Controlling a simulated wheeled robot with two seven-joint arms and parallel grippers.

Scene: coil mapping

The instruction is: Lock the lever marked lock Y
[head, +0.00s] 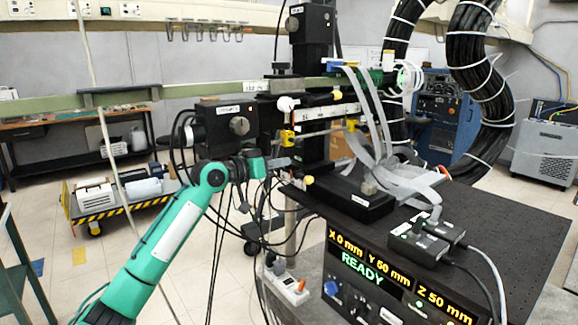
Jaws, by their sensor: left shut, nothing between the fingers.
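The coil-mapping stage (312,150) stands at the left end of a black perforated table (500,225). Small yellow parts (287,137) show on the stage, with others along its rail. The markings are too small to read, so I cannot tell which part is the lock Y lever. My left gripper (286,163) is shut and empty, just left of the stage's lower part, below the yellow part. I cannot tell whether it touches anything. My right gripper is not in view.
A control panel (385,275) reads X 0 mm, Y 50 mm, Z 50 mm, READY. Black cables hang around my left gripper. A long green beam (190,90) crosses above my arm. Grey ribbon cables (375,130) drape over the stage. The table's right part is mostly clear.

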